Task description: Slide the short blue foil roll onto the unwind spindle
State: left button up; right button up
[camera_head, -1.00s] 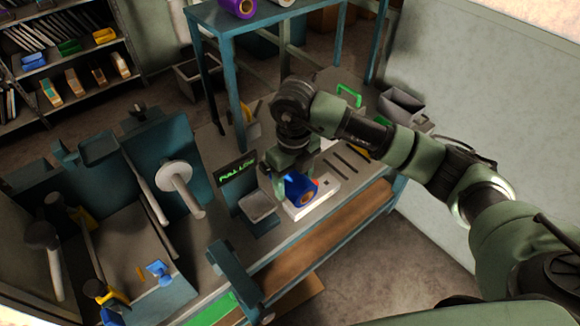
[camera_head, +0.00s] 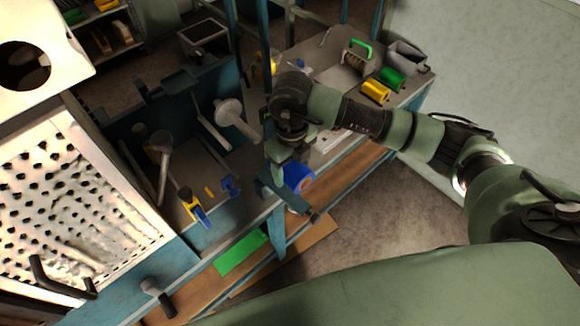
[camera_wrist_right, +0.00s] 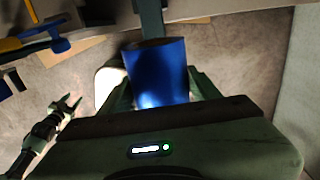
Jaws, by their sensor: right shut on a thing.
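The short blue foil roll (camera_head: 299,178), with an orange-brown core end, is held in my right gripper (camera_head: 288,168) near the front edge of the bench. The right wrist view shows the roll (camera_wrist_right: 157,72) between the two green fingers, which are shut on it. A light grey spindle with a round flange (camera_head: 229,113), apparently the unwind spindle, stands left of and behind the roll, clearly apart from it. My left gripper is outside the head view; a claw that looks like it (camera_wrist_right: 66,106) shows small in the right wrist view, fingers apart.
A teal bar with a dark end (camera_head: 290,195) juts out by the roll. Yellow (camera_head: 376,91) and green (camera_head: 391,77) rolls lie at the bench's right. A perforated white panel (camera_head: 75,190) fills the left. A yellow-blue tool (camera_head: 194,207) lies at the machine's front.

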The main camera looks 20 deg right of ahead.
jog(key=shift+a+b, duration=0.2)
jog(key=shift+b, duration=0.15)
jog(key=shift+w+a+b, duration=0.3)
jog(key=shift+w+b, duration=0.1)
jog(key=shift+w, duration=0.25)
jog(key=shift+w+a+b, duration=0.2)
jog(key=shift+w+b, duration=0.15)
jog(key=shift+w, duration=0.3)
jog(key=shift+w+a+b, duration=0.15)
jog(key=shift+w+b, duration=0.15)
jog(key=shift+w, duration=0.3)
pick_arm(q)
jog(key=shift+s+a+f+b, duration=0.1)
jog(key=shift+s+a+f, duration=0.1)
jog(key=shift+f, duration=0.4)
jog(key=shift+s+a+f+b, duration=0.15)
jog(key=shift+a+f, duration=0.1)
jog(key=shift+f, duration=0.4)
jog(key=shift+s+a+f+b, duration=0.1)
jog(key=shift+s+a+f, duration=0.1)
jog(key=shift+f, duration=0.4)
pick_arm(e)
jog(key=shift+w+a+r, duration=0.1)
jog(key=shift+w+a, duration=0.25)
jog(key=shift+w, duration=0.4)
pick_arm(q)
jog(key=shift+w+d+f, duration=0.1)
jog(key=shift+f, duration=0.05)
jog(key=shift+f+b, duration=0.45)
jog(key=shift+b, duration=0.15)
